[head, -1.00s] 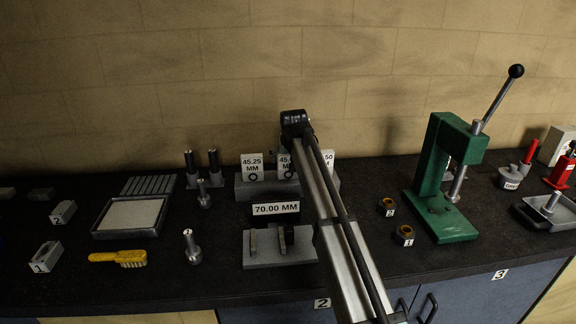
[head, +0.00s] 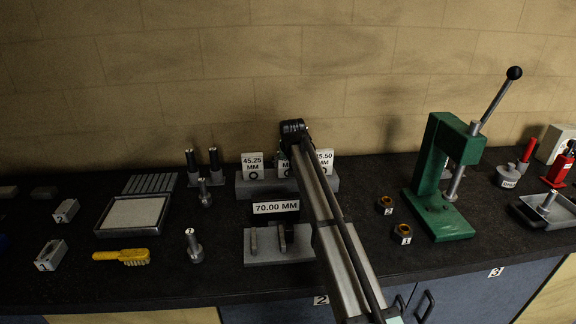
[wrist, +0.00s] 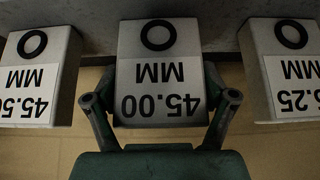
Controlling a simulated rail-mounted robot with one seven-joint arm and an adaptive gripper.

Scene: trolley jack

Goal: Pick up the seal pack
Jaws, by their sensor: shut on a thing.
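Three pale seal packs, each with a black ring and a size label, stand in a row. In the wrist view the 45.00 MM seal pack (wrist: 160,75) is in the middle, upside down in the picture. My gripper (wrist: 161,97) has a finger at each side of it and is shut on it. The 45.50 MM pack (wrist: 38,75) is at the left and the 45.25 MM pack (wrist: 288,75) at the right, both clear of the fingers. In the head view the middle pack (head: 284,166) is partly hidden by my arm, and the fingers are hidden.
The packs' grey rack (head: 244,189) stands behind a 70.00 MM sign (head: 276,207) and grey fixture (head: 262,256). A green press (head: 437,180) and two brass-coloured nuts (head: 386,202) are to the right. Steel pins, a tray (head: 131,232) and a yellow brush (head: 121,257) are left.

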